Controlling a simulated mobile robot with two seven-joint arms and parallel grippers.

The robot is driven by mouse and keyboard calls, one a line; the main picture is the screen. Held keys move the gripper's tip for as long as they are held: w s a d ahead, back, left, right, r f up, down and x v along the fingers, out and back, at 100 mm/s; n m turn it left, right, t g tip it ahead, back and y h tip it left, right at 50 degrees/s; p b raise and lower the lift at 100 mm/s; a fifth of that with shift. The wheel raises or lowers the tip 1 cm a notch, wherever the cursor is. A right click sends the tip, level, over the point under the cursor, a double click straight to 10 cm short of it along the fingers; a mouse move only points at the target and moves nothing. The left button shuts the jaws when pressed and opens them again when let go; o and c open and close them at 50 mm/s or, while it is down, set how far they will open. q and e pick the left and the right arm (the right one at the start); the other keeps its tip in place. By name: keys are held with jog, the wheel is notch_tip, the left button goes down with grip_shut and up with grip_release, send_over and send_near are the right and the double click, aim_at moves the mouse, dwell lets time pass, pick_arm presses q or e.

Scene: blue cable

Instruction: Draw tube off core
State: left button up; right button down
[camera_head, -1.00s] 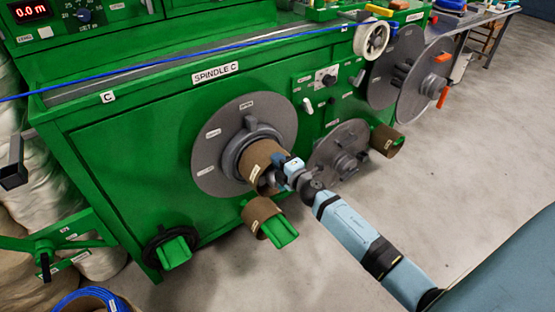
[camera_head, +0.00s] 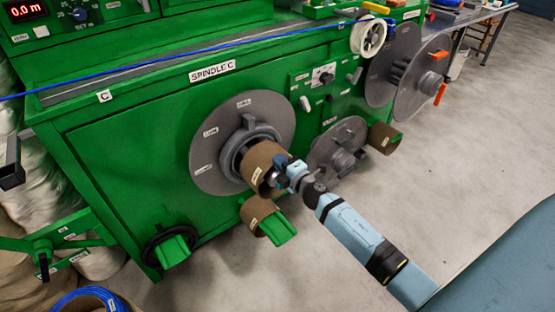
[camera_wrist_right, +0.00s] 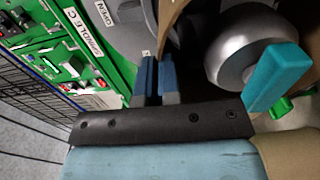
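A brown cardboard tube (camera_head: 262,166) sits around the core of spindle C, in front of the grey round flange (camera_head: 216,150) on the green machine. A dark part of the core shows between flange and tube. My right gripper (camera_head: 277,170) is at the tube's outer end. In the right wrist view, its two dark blue fingers (camera_wrist_right: 157,78) are close together, with the tube's brown wall (camera_wrist_right: 171,22) running in between them. The silver core end (camera_wrist_right: 243,52) shows beside the fingers, inside the tube. My left gripper is out of view.
Another brown tube (camera_head: 257,214) sits on a green holder below, and one (camera_head: 383,137) at the right. A smaller grey disc (camera_head: 338,147) stands right of the spindle. A blue cable (camera_head: 200,50) runs above the machine front. The floor at the right is clear.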

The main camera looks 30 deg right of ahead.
jog(key=shift+s+d, duration=0.1)
jog(key=shift+s, duration=1.2)
jog(key=s+d+b, duration=0.1)
jog(key=s, duration=1.2)
dwell(0.3)
